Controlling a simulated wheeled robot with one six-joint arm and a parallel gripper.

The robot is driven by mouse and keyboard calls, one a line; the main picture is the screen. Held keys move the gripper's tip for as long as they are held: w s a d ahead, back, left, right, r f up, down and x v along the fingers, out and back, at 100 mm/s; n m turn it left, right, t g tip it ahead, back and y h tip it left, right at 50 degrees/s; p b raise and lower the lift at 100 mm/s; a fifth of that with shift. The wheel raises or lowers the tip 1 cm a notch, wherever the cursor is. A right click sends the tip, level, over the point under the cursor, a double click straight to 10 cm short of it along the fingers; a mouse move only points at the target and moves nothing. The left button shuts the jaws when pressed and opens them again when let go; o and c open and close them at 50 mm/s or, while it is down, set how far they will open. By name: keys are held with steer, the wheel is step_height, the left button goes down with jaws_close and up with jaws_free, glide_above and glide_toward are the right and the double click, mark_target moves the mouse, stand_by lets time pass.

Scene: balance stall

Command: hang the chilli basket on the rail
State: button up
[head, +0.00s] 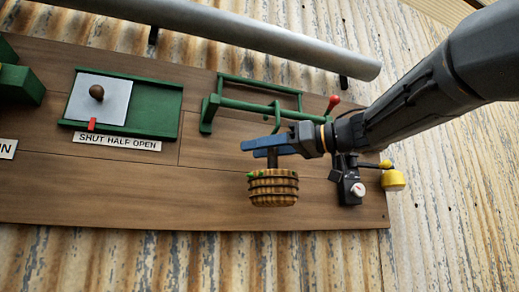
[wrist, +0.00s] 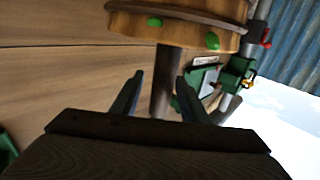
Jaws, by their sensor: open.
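The chilli basket (head: 273,188) is a round wooden, banded basket with green chillies at its rim. It hangs upright in front of the brown board, just below my gripper (head: 262,147). In the wrist view the basket (wrist: 180,25) shows at the top, with a dark upright stem (wrist: 164,85) running from it between my fingers. My fingers are open, one on each side of the stem, with gaps visible. The green rail (head: 255,107) is a bar on brackets above and behind my gripper. I cannot tell whether the basket's top touches the rail.
A red-knobbed lever (head: 334,103) stands at the rail's right. A green sliding panel (head: 153,108) labelled "SHUT HALF OPEN" is left. A grey pipe (head: 230,35) runs above.

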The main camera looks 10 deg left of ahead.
steer(key=b+v, duration=0.2)
steer(key=v, duration=0.5)
steer(key=shift+d, duration=0.2)
steer(key=shift+s+d, duration=0.15)
